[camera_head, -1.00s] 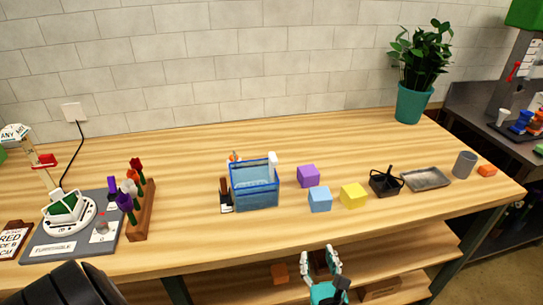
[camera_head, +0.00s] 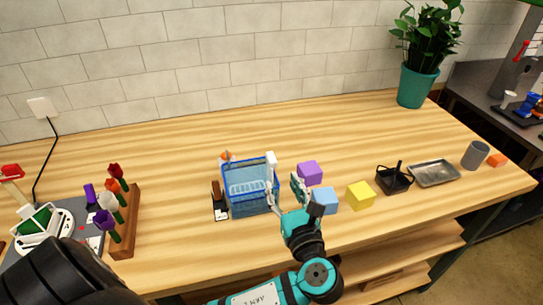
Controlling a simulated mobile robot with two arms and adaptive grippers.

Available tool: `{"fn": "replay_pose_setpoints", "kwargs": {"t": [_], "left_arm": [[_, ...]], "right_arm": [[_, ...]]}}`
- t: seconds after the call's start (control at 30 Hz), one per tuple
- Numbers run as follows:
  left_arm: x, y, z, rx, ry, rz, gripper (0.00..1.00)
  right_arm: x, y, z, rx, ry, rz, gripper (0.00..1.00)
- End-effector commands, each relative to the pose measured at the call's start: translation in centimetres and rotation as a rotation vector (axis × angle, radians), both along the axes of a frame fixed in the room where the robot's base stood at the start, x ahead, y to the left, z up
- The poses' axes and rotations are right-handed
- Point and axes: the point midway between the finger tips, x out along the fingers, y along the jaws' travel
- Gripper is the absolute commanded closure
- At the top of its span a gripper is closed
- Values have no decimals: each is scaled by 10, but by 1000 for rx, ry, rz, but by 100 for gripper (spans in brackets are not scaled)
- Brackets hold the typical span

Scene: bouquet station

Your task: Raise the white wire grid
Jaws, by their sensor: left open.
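A blue see-through open-topped bin (camera_head: 252,205) stands on the wooden table near the middle. A pale wire grid (camera_head: 247,188) shows inside it, seen partly through the blue walls. A white upright piece (camera_head: 271,160) stands at the bin's back right corner; I cannot tell if it belongs to the grid. My left gripper (camera_head: 284,186) is open at the bin's right side. One finger overlaps the right wall in view and the other is outside, near the purple cube; contact cannot be told. My right gripper is not in view.
Purple (camera_head: 310,172), light blue (camera_head: 325,199) and yellow (camera_head: 360,195) cubes lie right of the bin. Beyond are a black caddy (camera_head: 394,181), a metal tray (camera_head: 434,173) and a grey cup (camera_head: 475,155). A wooden flower rack (camera_head: 123,228) is left.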

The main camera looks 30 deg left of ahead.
Motion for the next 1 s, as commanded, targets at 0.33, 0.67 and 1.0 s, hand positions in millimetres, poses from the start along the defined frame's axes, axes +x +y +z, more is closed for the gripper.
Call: {"fn": "replay_pose_setpoints", "kwargs": {"t": [0.33, 0.67, 1.0], "left_arm": [[48, 56, 2, 3, 1, 0, 58], [67, 78, 0, -1, 1, -1, 58], [67, 78, 0, -2, 1, -1, 68]], "right_arm": [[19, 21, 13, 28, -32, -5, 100], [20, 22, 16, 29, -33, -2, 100], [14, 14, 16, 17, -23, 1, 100]]}}
